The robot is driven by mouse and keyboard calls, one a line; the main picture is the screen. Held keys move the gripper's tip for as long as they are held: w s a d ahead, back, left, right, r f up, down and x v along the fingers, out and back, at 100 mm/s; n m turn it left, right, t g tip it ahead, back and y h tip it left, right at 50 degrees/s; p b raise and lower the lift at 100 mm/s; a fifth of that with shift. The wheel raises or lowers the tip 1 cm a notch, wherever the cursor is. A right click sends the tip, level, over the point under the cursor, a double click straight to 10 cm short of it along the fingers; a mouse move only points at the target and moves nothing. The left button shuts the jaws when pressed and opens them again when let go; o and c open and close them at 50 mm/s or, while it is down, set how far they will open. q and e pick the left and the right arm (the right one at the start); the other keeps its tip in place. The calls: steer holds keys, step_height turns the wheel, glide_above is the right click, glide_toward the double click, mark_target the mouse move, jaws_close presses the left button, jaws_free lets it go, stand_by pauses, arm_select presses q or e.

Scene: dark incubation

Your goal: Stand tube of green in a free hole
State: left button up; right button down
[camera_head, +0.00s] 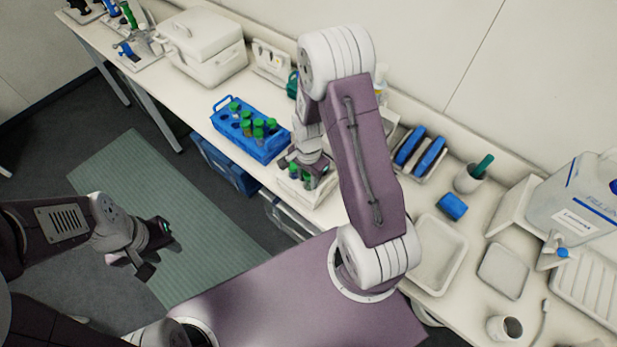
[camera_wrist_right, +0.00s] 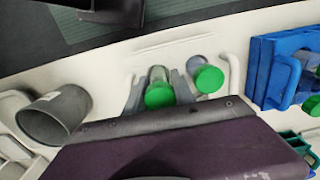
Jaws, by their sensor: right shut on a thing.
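My right gripper (camera_head: 308,176) is low over a small white holder (camera_head: 300,193) on the bench. It is shut on a green-capped tube (camera_wrist_right: 159,94), which stands between its two fingers in the right wrist view. A second green-capped tube (camera_wrist_right: 207,79) is just to its right, outside the fingers. The blue rack (camera_head: 265,152) stands left of the right gripper and holds several green-capped tubes; some holes look empty. Part of it shows at the right of the wrist view (camera_wrist_right: 262,75). My left gripper (camera_head: 152,250) is open and empty above the floor mat, away from the bench.
A grey cup (camera_wrist_right: 55,115) shows at the left in the wrist view. A white lidded box (camera_head: 203,48) stands behind the blue rack. Blue items in a holder (camera_head: 420,155), a shallow tray (camera_head: 437,252) and a large container (camera_head: 577,197) occupy the bench to the right.

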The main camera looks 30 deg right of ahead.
steer(key=c, duration=1.3)
jaws_free()
steer(key=shift+a, duration=0.1)
steer(key=shift+r, duration=0.15)
